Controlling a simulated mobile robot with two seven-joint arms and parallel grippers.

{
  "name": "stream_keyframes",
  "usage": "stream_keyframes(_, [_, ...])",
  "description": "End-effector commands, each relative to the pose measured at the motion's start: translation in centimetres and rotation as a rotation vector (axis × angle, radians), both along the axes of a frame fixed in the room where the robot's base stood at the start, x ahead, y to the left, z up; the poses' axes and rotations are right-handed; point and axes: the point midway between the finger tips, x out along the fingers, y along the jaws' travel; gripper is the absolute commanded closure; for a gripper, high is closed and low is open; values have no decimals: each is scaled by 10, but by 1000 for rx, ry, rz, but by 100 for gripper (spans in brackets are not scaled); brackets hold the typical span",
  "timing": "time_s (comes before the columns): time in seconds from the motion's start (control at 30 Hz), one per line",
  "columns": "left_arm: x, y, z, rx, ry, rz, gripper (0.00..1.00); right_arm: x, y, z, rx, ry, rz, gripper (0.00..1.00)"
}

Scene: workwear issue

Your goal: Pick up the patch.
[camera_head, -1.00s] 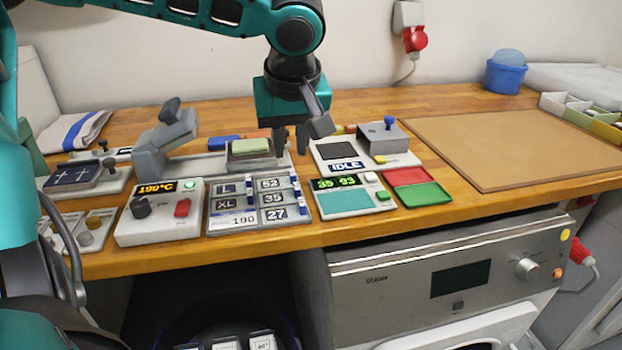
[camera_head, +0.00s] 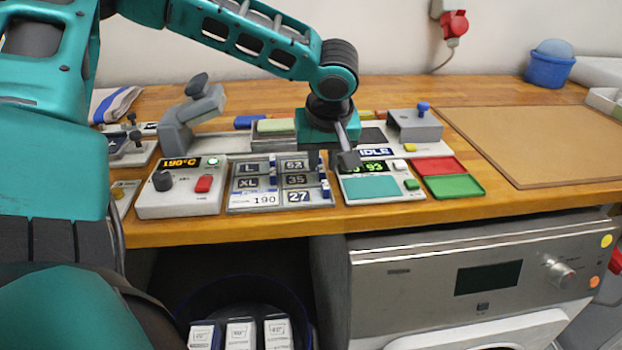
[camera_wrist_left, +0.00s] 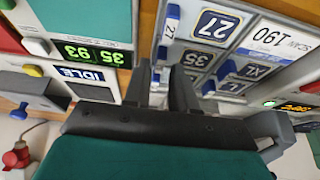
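The label board (camera_head: 262,204) lies near the front of the bench with several blue-and-white size patches in slots. They include an L patch (camera_head: 250,168), an XL patch (camera_head: 248,183), a 35 patch (camera_head: 296,180) and a 27 patch (camera_head: 298,196). I cannot tell which one is the patch meant. My left gripper (camera_head: 325,160) points down over the board's back right side. In the left wrist view its fingers (camera_wrist_left: 162,88) stand apart with nothing between them, and the 27 patch (camera_wrist_left: 215,26) is beyond them. My right gripper is not in view.
Left of the board is a 190°C control box (camera_head: 180,204); right of it is a unit with a green display (camera_head: 372,188). Red (camera_head: 437,166) and green (camera_head: 455,187) trays sit further right. A brown mat (camera_head: 540,140) gives free room. The bench's front edge is close.

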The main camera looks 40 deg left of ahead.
Motion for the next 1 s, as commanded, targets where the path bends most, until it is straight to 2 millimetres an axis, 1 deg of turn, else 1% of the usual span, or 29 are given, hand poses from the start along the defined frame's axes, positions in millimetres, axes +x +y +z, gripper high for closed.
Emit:
stream_keyframes(0.03, [1, 2, -8, 0, 3, 2, 74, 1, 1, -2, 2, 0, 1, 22])
stream_keyframes(0.13, [3, 5, -16, -1, 1, 0, 74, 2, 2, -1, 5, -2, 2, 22])
stream_keyframes(0.37, [4, 6, -17, -1, -1, 0, 74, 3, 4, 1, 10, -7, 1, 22])
stream_keyframes(0.4, [4, 6, -17, -1, -1, 0, 75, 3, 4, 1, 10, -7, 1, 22])
stream_keyframes(0.67, [4, 6, -17, -1, -1, 0, 100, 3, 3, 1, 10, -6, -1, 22])
stream_keyframes(1.0, [4, 6, -17, -1, -1, 0, 100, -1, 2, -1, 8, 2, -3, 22])
